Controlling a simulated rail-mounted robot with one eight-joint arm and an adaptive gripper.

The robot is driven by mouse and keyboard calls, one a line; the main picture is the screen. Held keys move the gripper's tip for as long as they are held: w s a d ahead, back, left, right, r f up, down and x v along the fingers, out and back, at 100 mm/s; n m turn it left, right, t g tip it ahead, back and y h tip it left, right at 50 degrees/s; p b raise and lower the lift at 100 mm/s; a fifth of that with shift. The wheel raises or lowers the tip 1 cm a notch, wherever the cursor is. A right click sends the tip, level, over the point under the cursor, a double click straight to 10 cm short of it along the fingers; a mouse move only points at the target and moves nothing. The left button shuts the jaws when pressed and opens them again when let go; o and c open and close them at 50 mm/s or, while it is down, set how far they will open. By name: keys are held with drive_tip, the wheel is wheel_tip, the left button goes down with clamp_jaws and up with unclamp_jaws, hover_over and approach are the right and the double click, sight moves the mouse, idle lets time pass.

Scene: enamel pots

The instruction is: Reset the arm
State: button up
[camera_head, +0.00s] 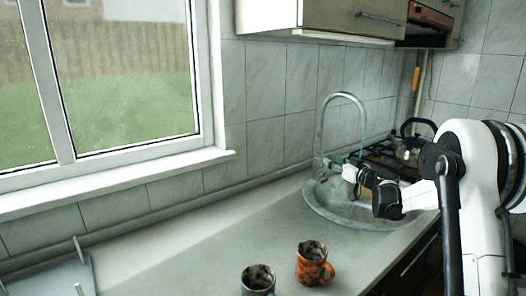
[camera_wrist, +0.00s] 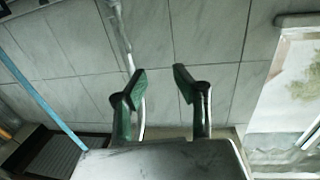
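My arm (camera_head: 480,190) reaches in from the right of the head view. My gripper (camera_head: 343,166) hangs in the air over the sink, near the faucet. In the wrist view my gripper (camera_wrist: 159,76) has two green-tipped fingers standing apart, with nothing between them but the background of tiled wall and part of the faucet. An orange patterned mug (camera_head: 314,268) and a dark grey mug (camera_head: 257,283) stand upright on the counter, well away from my gripper, at the bottom of the head view. Both hold something dark.
The round metal sink (camera_head: 350,214) and tall curved faucet (camera_head: 320,125) are close to my gripper. A kettle (camera_head: 404,146) stands on the stove behind. A grey rack or tray (camera_head: 45,278) is at the left. The counter (camera_head: 190,250) between is clear. A cabinet (camera_head: 345,17) hangs above.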

drive_tip(key=s+a+r+m+g+h, duration=0.15)
drive_tip(key=s+a, duration=0.25)
drive_tip(key=s, duration=0.5)
drive_tip(key=s+a+r+g, duration=0.25)
drive_tip(key=s+a, duration=0.25)
drive_tip(key=s, duration=0.3)
drive_tip(key=s+a+r+g+h, duration=0.1)
drive_tip(key=s+a+r+g, duration=0.2)
drive_tip(key=s, duration=0.6)
drive_tip(key=s+d+f+m+h, duration=0.1)
drive_tip(key=s+f, duration=0.4)
drive_tip(key=s, duration=1)
drive_tip(key=s+d+f+m+g+h, duration=0.1)
drive_tip(key=s+f+m+h, duration=0.2)
drive_tip(key=s, duration=1.2)
wheel_tip(320, 180, down, 2)
drive_tip(key=shift+s+d+g+h, duration=0.15)
drive_tip(key=shift+s+g+h, duration=0.2)
drive_tip(key=shift+h, duration=0.5)
drive_tip(key=shift+o, duration=0.8)
drive_tip(key=shift+s+d+f, duration=0.1)
drive_tip(key=shift+s+f, duration=0.1)
drive_tip(key=shift+s, duration=0.15)
drive_tip(key=o, duration=0.5)
